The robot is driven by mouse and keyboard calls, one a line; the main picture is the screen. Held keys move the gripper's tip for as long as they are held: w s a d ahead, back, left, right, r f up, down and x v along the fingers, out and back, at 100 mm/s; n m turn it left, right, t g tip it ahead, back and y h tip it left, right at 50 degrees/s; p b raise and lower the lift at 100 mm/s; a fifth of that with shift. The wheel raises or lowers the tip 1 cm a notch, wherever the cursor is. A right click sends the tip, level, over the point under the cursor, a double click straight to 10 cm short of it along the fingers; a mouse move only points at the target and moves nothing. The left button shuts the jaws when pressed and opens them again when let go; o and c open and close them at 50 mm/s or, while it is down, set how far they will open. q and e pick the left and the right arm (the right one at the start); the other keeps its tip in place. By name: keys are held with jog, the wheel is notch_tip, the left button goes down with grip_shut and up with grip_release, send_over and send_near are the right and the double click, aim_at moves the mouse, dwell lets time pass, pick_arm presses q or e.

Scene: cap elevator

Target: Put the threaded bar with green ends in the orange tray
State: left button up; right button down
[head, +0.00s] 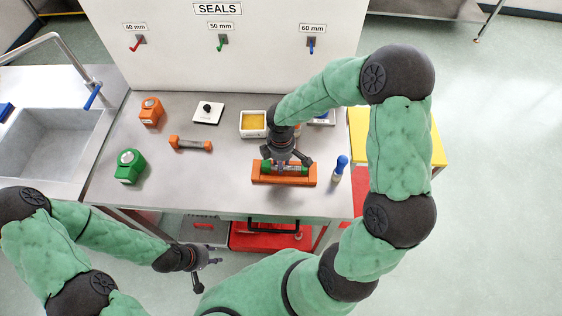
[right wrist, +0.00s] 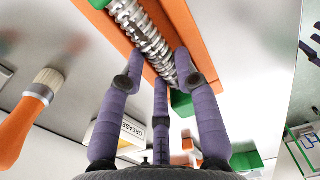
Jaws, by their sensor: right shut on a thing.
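The threaded bar with green ends shows in the head view as a green end (head: 265,167) over the orange tray (head: 284,181), near the table's front right. In the right wrist view its silver threaded shaft (right wrist: 147,40) runs along the orange tray (right wrist: 185,30). My right gripper (head: 283,163) points down at the bar. In the right wrist view its purple fingers (right wrist: 158,85) are shut on the shaft. Whether the bar touches the tray's bottom is unclear. My left gripper (head: 212,262) is open and empty, off the table's front edge.
A bar with orange ends (head: 190,144), an orange block (head: 151,112), a green block (head: 129,166) and a white plate with a black knob (head: 207,112) stand left. A yellow-filled container (head: 253,124) is behind the tray.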

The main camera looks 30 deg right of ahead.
jog(key=shift+f+b, duration=0.35)
jog(key=shift+f, duration=0.1)
jog(key=c, duration=0.8)
grip_release()
notch_tip(320, 180, up, 12)
dwell(0.5)
